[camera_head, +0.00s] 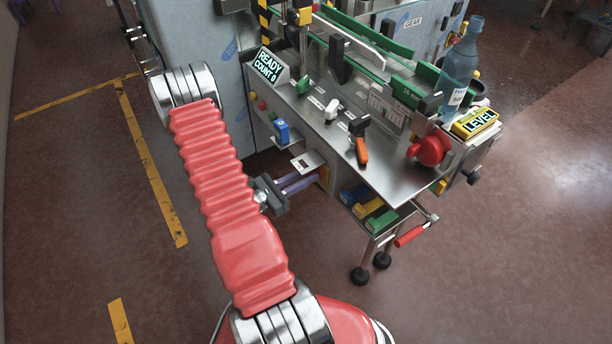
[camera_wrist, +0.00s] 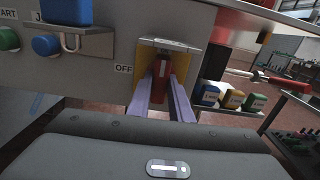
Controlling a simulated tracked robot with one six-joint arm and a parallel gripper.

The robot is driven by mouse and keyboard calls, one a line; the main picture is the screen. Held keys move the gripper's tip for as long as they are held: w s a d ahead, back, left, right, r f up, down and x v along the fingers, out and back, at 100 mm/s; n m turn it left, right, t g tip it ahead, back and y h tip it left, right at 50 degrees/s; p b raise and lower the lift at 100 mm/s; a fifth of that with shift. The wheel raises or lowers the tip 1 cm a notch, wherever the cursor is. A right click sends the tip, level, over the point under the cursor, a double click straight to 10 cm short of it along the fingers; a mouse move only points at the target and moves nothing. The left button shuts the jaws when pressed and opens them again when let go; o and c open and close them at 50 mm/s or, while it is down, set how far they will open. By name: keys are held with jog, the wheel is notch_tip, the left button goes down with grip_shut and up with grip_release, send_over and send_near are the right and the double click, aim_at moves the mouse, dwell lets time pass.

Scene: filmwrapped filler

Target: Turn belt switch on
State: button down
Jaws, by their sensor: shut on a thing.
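The belt switch is a red lever (camera_wrist: 162,72) on a yellow plate (camera_wrist: 145,58), under a small metal hood, in the wrist view. An OFF label (camera_wrist: 123,69) is to its left. My gripper (camera_wrist: 163,88) has its two purple fingers shut on the red lever, one on each side. The lever's exact angle is partly hidden by the fingers. In the head view my gripper (camera_head: 318,179) reaches in below the worktop, and the lever is hidden there under the hood (camera_head: 308,161).
A blue block (camera_head: 282,132) sits on a shelf left of the hood. Coloured blocks (camera_head: 367,209) and a red-handled crank (camera_head: 410,235) are to the right. A blue bottle (camera_head: 459,68) stands on the machine. A display (camera_head: 268,65) reads READY COUNT 0. The floor at front right is clear.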

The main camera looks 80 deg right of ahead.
jog(key=shift+a+f, duration=0.1)
dwell(0.4)
jog(key=c, duration=1.6)
grip_release()
jog(key=v, duration=1.3)
jog(key=shift+w+a, duration=0.25)
jog(key=shift+w, duration=0.1)
jog(key=shift+f, duration=0.1)
